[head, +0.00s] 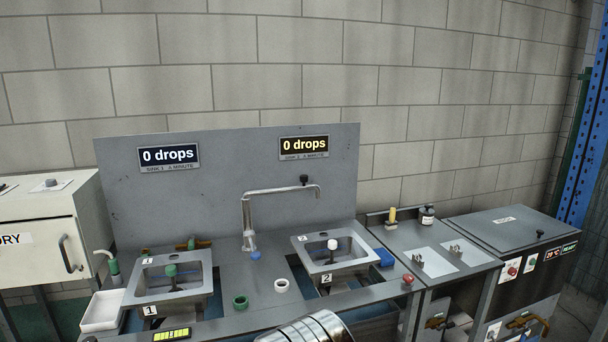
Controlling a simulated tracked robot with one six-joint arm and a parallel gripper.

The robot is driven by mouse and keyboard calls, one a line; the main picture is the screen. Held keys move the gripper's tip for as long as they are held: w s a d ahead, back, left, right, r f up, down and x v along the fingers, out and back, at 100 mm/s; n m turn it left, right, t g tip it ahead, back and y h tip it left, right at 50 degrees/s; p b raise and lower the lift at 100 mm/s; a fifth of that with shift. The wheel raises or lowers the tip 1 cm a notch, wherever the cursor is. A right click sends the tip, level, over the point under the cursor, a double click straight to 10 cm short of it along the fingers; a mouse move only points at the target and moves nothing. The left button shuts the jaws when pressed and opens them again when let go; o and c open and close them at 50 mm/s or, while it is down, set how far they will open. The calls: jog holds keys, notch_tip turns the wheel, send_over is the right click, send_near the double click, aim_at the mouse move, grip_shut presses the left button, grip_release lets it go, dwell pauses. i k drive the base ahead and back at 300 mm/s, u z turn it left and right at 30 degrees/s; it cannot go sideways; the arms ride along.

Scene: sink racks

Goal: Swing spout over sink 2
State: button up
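The metal spout (283,190) stands on a column at the back of the counter between the two sinks. Its arm reaches to the right and its bent tip hangs high above the back of sink 2 (362,265); the exact alignment is hard to tell from this angle. A dark knob (304,180) sits on the arm near the tip. Sink 2 is the right basin with a white-topped piece inside. Sink 1 (140,292) is the left basin with a green-topped piece inside. My gripper is not in view; only a silver rounded part, likely of my arm, shows at the bottom edge.
A green ring (240,302) and a white ring (281,286) lie on the counter between the sinks. A blue knob (255,256) sits at the spout's base. A white tray (102,311) is at left, a blue block (384,258) right of sink 2. Both displays read 0 drops.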

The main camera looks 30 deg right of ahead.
aim_at(303, 179)
jog(key=u, duration=0.05)
jog(key=i, duration=1)
jog(key=u, duration=0.05)
